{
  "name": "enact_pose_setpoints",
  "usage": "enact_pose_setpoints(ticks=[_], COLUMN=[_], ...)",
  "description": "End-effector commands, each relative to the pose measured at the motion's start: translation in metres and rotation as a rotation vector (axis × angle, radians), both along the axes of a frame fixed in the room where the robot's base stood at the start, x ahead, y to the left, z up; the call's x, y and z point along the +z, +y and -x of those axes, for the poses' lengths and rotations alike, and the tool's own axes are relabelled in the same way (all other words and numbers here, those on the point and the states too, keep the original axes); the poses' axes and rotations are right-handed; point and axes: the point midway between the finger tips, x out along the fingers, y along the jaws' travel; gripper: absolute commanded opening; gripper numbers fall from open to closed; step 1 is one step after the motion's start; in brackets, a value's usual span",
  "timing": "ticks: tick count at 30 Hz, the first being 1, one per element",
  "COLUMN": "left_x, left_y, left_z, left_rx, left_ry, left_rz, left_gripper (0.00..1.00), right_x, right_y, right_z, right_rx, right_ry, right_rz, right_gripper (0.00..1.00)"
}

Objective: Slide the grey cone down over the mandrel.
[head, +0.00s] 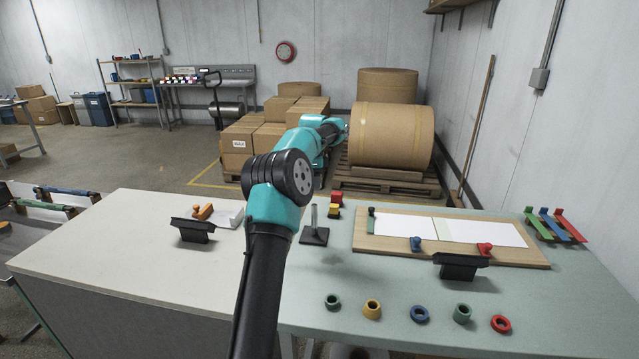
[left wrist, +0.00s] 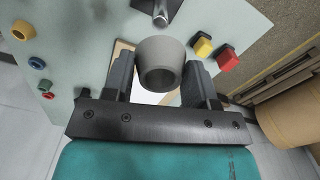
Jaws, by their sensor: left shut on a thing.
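The grey cone (left wrist: 160,48) is between the fingers of my left gripper (left wrist: 158,68) in the left wrist view, with its narrower open end toward the camera. The gripper is shut on it. The mandrel (head: 314,218) is a thin upright grey post on a dark square base, and it stands on the green table in the head view. In the left wrist view the mandrel's tip (left wrist: 160,19) shows just above the cone, apart from it in the picture. In the head view my arm hides the gripper and the cone. My right gripper is not in view.
Red (head: 336,197) and yellow (head: 333,211) blocks stand close behind the mandrel. A board with white paper (head: 480,231) lies to its right. Several coloured rings (head: 372,309) line the front. A black stand (head: 195,231) is on the white table at left.

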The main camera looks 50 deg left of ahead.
Motion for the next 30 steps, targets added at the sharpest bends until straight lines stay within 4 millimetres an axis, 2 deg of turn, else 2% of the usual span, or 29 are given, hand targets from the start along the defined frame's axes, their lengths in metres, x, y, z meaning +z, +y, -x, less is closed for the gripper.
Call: enact_pose_setpoints(ticks=[11, 30], left_x=[-0.005, -0.051], left_y=[-0.001, -0.001], left_z=[0.000, 0.000], left_rx=[-0.006, -0.005], left_ry=[-0.005, -0.004], left_rz=[-0.004, -0.003], left_gripper=[0.27, 0.27], right_x=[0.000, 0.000], right_y=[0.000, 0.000], right_z=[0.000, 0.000], right_rx=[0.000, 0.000], right_ry=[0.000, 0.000], right_rz=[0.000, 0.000], right_gripper=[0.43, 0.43])
